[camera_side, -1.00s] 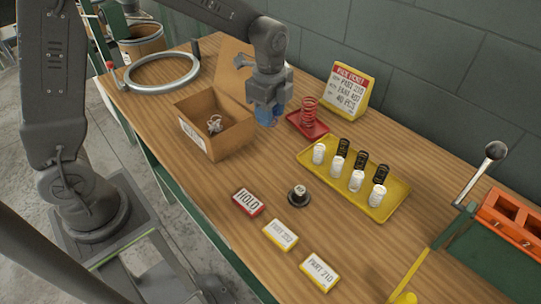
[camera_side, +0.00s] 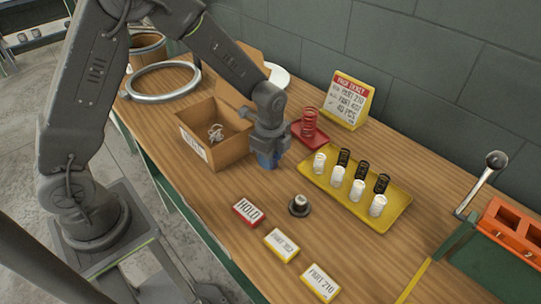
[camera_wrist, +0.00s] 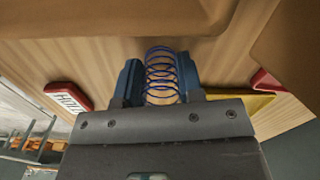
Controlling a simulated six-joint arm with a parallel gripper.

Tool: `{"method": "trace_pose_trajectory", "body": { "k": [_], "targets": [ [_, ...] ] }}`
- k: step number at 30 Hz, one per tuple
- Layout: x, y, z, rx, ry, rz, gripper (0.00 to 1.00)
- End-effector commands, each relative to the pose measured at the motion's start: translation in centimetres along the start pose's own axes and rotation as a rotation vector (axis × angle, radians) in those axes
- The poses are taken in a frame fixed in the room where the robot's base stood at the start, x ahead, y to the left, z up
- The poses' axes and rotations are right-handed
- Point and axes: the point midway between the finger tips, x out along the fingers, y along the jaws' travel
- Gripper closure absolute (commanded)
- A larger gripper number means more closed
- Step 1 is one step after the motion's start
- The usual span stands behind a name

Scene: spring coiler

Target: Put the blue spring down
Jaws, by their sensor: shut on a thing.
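My gripper (camera_side: 268,158) is shut on the blue spring, low over the wooden table between the cardboard box and the yellow tray. In the wrist view the blue spring (camera_wrist: 161,73) shows as open coils held between the two blue fingers of my gripper (camera_wrist: 160,85). In the side view the fingers mostly hide the spring. I cannot tell whether its lower end touches the table.
The cardboard box (camera_side: 226,150) stands close on the left. A red tray (camera_side: 296,132) with a red spring (camera_side: 309,123) and a yellow tray (camera_side: 398,207) with white and black springs lie right. A round weight (camera_side: 299,206) and the HOLD sign (camera_side: 247,212) are in front.

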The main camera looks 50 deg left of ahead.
Motion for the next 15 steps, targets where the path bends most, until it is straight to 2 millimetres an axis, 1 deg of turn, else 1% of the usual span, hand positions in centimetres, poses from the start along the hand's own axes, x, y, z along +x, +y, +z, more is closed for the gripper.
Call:
{"method": "trace_pose_trajectory", "body": {
  "k": [6,7,14,15],
  "targets": [
    [0.34,0.00,0.00,0.000,0.000,0.001,0.87],
    [0.29,-0.01,0.00,0.000,0.000,0.000,0.63],
    [0.26,0.00,0.00,0.000,0.000,0.000,0.41],
    [0.26,0.00,0.00,0.000,0.000,0.000,0.40]
  ]
}}
